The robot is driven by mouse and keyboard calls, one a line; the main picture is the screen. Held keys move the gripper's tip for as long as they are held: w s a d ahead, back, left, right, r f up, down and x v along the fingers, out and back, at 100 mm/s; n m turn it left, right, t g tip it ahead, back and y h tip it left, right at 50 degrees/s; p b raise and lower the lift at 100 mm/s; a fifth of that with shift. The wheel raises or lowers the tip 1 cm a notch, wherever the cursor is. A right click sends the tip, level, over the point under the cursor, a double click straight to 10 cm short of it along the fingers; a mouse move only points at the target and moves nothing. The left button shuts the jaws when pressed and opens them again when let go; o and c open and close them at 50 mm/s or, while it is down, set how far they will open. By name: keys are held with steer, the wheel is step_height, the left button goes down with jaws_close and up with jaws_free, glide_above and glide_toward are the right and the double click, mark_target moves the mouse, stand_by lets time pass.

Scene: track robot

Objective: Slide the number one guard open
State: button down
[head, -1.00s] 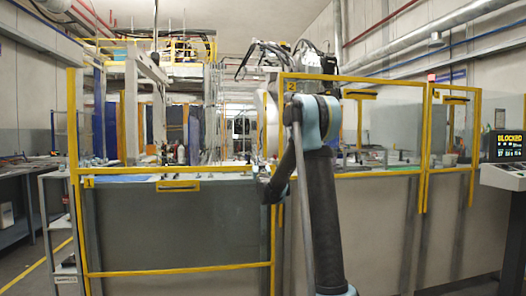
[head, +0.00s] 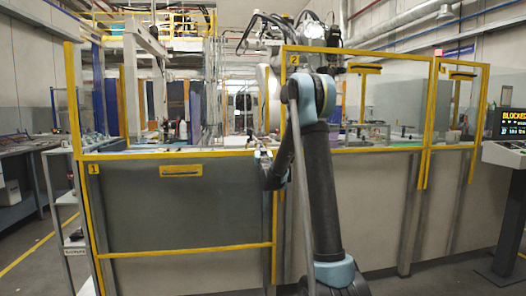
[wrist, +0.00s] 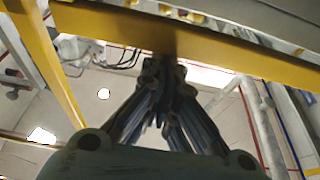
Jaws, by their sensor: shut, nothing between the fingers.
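The number one guard (head: 140,215) is a grey panel in a yellow frame, at the left in the head view. It carries a "1" label and a yellow handle (head: 181,171) below its top bar. The panel fills the lower part of its bay, and the space above the bar looks open. My gripper (head: 262,155) is near the right end of that bar, well right of the handle. In the wrist view my gripper (wrist: 165,80) is shut and empty, its tips close to a yellow bar (wrist: 215,45). I cannot tell whether they touch it.
The number two guard (head: 294,59), partly behind my arm, stands higher, with clear glass. Another yellow-framed guard (head: 461,75) is further right. A console (head: 514,120) at the far right shows "BLOCKED". A grey shelf cart (head: 62,200) stands left of the first guard.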

steer(key=s+d, duration=0.1)
steer(key=s, duration=0.8)
steer(key=s+d+f+g+h, duration=0.1)
steer(key=s+d+f+g, duration=0.3)
steer(key=s+f, duration=0.5)
steer(key=s+d+f+g, duration=0.5)
steer(key=s+f+g, duration=0.4)
steer(key=s, duration=1.8)
steer(key=s+d+f+m+g+h, duration=0.1)
steer(key=s+d+f+g, duration=0.3)
steer(key=s+f, duration=0.6)
steer(key=s+g, duration=0.2)
steer(key=s, duration=0.6)
steer(key=shift+d+f+h, duration=0.15)
steer(key=shift+f+h, duration=0.1)
steer(key=shift+h, duration=0.05)
steer(key=shift+w+f+g, duration=0.2)
steer(key=shift+w+g, duration=0.1)
steer(key=shift+w, duration=0.1)
